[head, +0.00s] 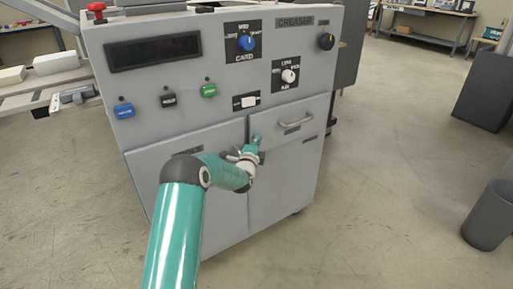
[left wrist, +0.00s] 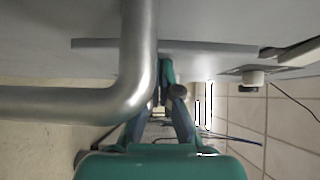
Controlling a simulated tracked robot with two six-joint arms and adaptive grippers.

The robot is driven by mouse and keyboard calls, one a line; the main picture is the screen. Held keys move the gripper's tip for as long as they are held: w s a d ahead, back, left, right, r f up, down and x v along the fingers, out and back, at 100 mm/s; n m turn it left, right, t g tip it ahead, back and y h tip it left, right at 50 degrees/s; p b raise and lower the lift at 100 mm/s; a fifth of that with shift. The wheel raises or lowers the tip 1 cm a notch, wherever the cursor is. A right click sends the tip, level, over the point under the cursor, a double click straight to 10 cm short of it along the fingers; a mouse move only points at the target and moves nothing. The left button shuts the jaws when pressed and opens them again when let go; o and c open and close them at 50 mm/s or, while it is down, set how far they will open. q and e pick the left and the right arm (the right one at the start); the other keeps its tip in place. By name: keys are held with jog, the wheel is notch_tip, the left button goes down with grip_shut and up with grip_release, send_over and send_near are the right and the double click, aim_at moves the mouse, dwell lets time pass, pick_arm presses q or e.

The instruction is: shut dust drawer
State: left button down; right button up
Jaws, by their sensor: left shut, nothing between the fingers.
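The grey creaser machine (head: 225,110) fills the middle of the head view. A drawer front (head: 312,108) with a curved metal handle (head: 297,123) sits at its upper right; I cannot tell how far out it stands. My left gripper (head: 258,143) is shut and empty, in front of the machine, just left of and lower than the handle. In the left wrist view, a metal handle bar (left wrist: 138,60) bends close to the camera, left of the shut fingertips (left wrist: 168,82). A grey plate edge (left wrist: 215,55) lies behind them. Contact is unclear. My right gripper is not in view.
The machine's face carries a blue button (head: 124,111), a black button, a green button (head: 209,90) and several knobs. A red knob (head: 97,8) stands on top. A dark bin (head: 490,215) stands at the right. The floor between is clear.

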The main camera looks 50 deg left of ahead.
pick_arm(q)
jog(key=w+d+v, duration=0.2)
jog(key=v, duration=1.1)
jog(key=w+d+f+m+h, duration=0.25)
jog(key=d+f+h, duration=0.4)
jog(key=d, duration=0.65)
jog(key=s+d+f+n+g+h, duration=0.2)
jog(key=s+d+f+g+h, duration=0.15)
jog(key=d+f, duration=1.05)
jog(key=s+d+f+n+g+h, duration=0.1)
jog(key=s+d+f+n+g, duration=0.15)
jog(key=s+d+f, duration=0.35)
jog(key=s+d+f+n+g+h, duration=0.2)
jog(key=s+d+f+g, duration=0.15)
jog(key=s, duration=0.45)
jog(key=s+d+n+g+h, duration=0.1)
jog(key=s+d+n+g, duration=0.35)
jog(key=s+n, duration=0.5)
notch_tip(320, 180, up, 22)
jog(key=s+p, duration=0.1)
jog(key=p, duration=2)
jog(key=shift+a+f+p, duration=0.2)
jog(key=shift+a+p, duration=0.2)
